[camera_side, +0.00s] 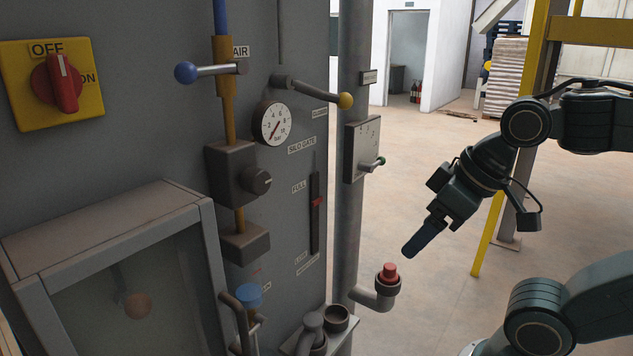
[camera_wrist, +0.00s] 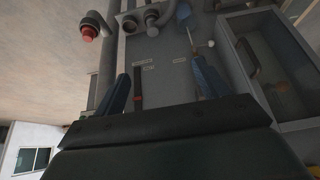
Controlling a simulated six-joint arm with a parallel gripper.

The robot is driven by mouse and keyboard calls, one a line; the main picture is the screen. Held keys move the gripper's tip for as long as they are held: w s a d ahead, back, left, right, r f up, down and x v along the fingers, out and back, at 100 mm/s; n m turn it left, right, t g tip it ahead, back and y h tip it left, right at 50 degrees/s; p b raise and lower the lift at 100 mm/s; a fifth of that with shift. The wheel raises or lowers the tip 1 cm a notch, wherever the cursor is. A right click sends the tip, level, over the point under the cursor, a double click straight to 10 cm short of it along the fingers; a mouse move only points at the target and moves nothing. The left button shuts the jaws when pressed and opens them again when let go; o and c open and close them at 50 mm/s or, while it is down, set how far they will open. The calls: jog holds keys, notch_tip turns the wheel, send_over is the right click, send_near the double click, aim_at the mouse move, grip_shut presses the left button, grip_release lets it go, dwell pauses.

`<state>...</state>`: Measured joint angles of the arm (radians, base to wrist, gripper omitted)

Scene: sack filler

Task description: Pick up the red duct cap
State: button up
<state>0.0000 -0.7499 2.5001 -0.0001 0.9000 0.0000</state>
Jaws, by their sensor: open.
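The red duct cap (camera_side: 389,271) sits upright in the dark mouth of a grey pipe elbow (camera_side: 362,296) at the foot of the upright pipe. In the wrist view the cap (camera_wrist: 89,32) shows at the upper left, outside the space between the fingers. My gripper (camera_side: 410,250) is above and slightly right of the cap, tilted down to the left and apart from it. In the wrist view my gripper (camera_wrist: 161,70) has its two blue fingers spread with nothing held between them.
The grey panel (camera_side: 290,220) with levers, a gauge (camera_side: 272,123) and a switch stands left. A blue-topped fitting (camera_side: 248,295) and open pipe stubs (camera_side: 336,318) are left of the cap. Open floor lies right.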

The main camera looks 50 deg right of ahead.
jog(key=m+g+y, duration=0.1)
jog(key=m+g, duration=0.5)
jog(key=m, duration=1)
send_over(391, 266)
jog(key=d, duration=0.2)
notch_tip(391, 266, down, 20)
jog(key=shift+w+a+f, duration=0.15)
jog(key=shift+a, duration=0.05)
jog(key=shift+a+f, duration=0.15)
jog(key=shift+f, duration=1.25)
jog(key=shift+a+f, duration=0.2)
jog(key=shift+f, duration=1.25)
jog(key=shift+a+f, duration=0.15)
jog(key=shift+f, duration=1.25)
